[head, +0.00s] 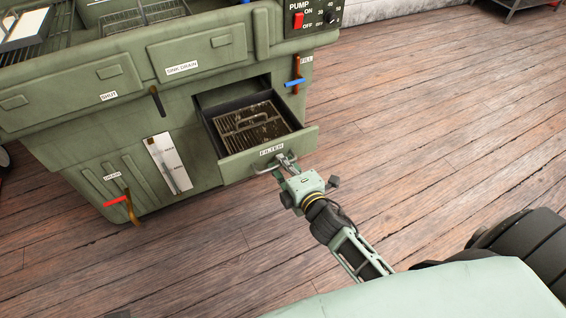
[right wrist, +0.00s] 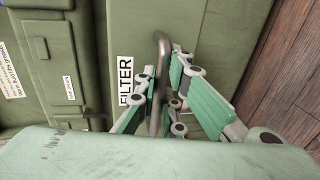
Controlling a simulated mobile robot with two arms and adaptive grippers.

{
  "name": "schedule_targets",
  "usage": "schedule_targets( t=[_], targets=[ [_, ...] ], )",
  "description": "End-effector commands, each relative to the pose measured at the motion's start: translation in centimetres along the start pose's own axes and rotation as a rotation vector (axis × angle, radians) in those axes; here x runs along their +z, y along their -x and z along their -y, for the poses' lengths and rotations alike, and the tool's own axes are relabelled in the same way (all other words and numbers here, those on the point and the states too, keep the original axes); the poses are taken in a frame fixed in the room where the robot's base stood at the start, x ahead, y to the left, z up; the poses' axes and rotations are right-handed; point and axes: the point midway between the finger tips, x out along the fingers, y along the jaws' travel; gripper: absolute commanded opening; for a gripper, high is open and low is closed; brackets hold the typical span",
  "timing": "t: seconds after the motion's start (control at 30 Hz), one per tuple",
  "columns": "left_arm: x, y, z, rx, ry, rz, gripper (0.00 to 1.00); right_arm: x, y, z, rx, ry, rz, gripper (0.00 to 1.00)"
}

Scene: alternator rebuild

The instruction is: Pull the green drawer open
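The green drawer (head: 302,143), labelled FILTER, stands partly pulled out of the green cabinet. A dark ribbed filter with a wire handle (head: 250,126) lies inside it. My right gripper (head: 286,161) is at the drawer's front, with its fingers around the metal bar handle (head: 262,169). In the right wrist view the handle (right wrist: 161,50) runs between the fingertips, which close in on it from both sides, beside the FILTER label (right wrist: 125,80). The exact finger contact is partly hidden. My left gripper is not in view.
The green cabinet (head: 210,55) has panels labelled SINK DRAIN and SHUT, a red-handled valve (head: 116,201) at lower left and a blue-handled one (head: 295,83) right of the drawer. The wooden floor (head: 430,120) to the right is clear.

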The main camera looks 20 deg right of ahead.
Motion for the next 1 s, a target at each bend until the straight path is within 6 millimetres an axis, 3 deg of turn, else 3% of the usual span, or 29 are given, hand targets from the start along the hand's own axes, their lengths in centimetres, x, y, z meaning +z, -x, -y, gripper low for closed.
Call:
schedule_targets(
  t=[0.1, 0.47, 0.57, 1.0],
  targets=[
    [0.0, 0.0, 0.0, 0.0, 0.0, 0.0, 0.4, 0.1, 0.0, 0.0, 0.0, 0.001, 0.001, 0.17],
    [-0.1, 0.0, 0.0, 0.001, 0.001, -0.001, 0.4, 0.0, 0.4, 0.1, -0.001, 0.0, 0.0, 0.17],
    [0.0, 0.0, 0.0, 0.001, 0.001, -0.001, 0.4, 0.0, 1.6, 0.1, -0.002, -0.001, 0.0, 0.17],
    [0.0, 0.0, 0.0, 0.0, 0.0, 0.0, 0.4, 0.0, 10.3, 0.1, -0.003, -0.002, 0.001, 0.17]
  ],
)
